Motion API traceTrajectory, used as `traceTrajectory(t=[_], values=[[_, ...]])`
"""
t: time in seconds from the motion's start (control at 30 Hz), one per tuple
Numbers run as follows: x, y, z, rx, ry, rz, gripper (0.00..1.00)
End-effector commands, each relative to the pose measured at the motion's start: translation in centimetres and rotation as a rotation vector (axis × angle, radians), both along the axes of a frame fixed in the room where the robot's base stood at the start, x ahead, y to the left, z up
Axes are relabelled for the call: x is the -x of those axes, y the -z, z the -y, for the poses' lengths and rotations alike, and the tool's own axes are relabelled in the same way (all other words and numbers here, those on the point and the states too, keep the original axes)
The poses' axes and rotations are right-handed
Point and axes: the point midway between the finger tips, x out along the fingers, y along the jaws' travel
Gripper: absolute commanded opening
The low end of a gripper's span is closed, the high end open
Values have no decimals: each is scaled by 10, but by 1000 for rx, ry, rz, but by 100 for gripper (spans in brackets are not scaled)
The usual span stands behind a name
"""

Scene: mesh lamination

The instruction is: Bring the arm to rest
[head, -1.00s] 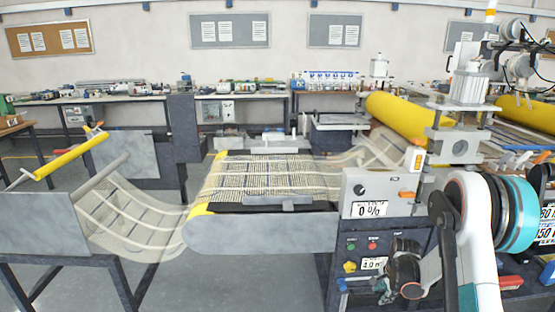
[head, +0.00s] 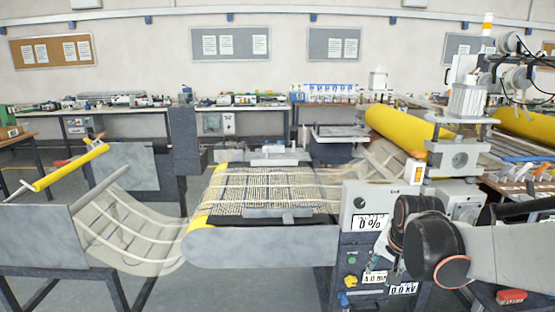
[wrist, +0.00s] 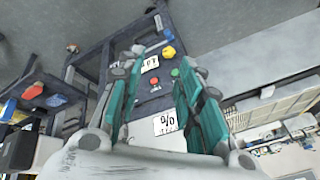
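My arm (head: 500,250) reaches in from the right edge of the head view. Its black and orange joints stand in front of the machine's control panel (head: 337,262). My gripper is hidden in the head view behind the arm. In the wrist view my gripper (wrist: 158,68) is open, its two teal-padded fingers apart with nothing between them.
The laminating machine carries a mesh web (head: 265,188) between rollers. A yellow roll (head: 405,128) lies behind the panel. A red-topped brush (head: 511,296) lies at lower right, and a red object (wrist: 33,90) shows at left in the wrist view. Open floor (head: 230,275) lies in front.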

Motion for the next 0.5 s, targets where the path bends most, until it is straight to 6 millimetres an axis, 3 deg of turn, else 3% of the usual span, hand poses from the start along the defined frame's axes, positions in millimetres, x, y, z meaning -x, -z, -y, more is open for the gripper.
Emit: traceTrajectory(t=[0.2,0.5], values=[[55,-34,-22,69,-151,43,33],[128,-55,-46,173,-356,104,33]])
